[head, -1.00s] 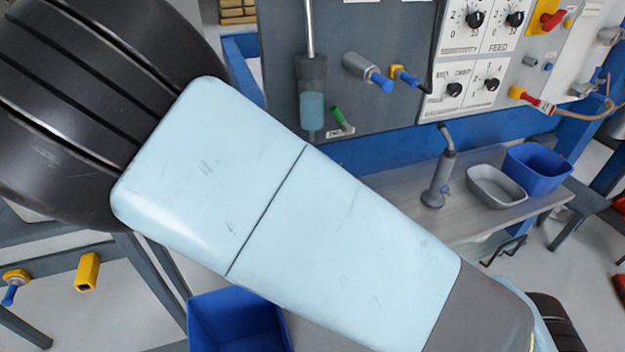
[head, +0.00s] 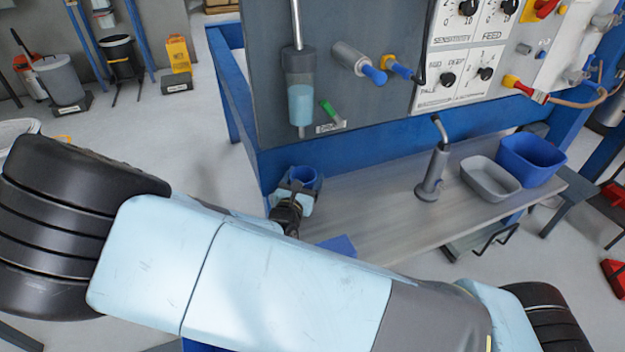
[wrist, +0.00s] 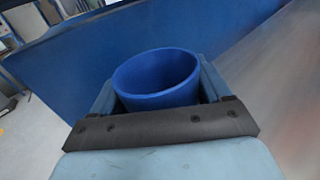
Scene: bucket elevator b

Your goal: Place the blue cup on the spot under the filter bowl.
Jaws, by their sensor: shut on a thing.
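The blue cup (head: 304,176) is held upright in my gripper (head: 293,192), at the left end of the bench below the grey panel. In the wrist view the cup (wrist: 156,78) sits between the two fingers of my gripper (wrist: 158,95), which are shut on its sides; its open rim faces the camera. The filter bowl (head: 300,100), clear with light blue liquid, hangs on the panel above the cup. The spot under the bowl cannot be made out; my arm and the cup cover part of that area.
The bench top (head: 380,200) is bare in its middle. A grey spouted device (head: 431,175), a grey tray (head: 490,178) and a blue bin (head: 531,160) stand to the right. The blue frame rail (head: 370,143) runs behind. A green-handled valve (head: 328,108) sits beside the bowl.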

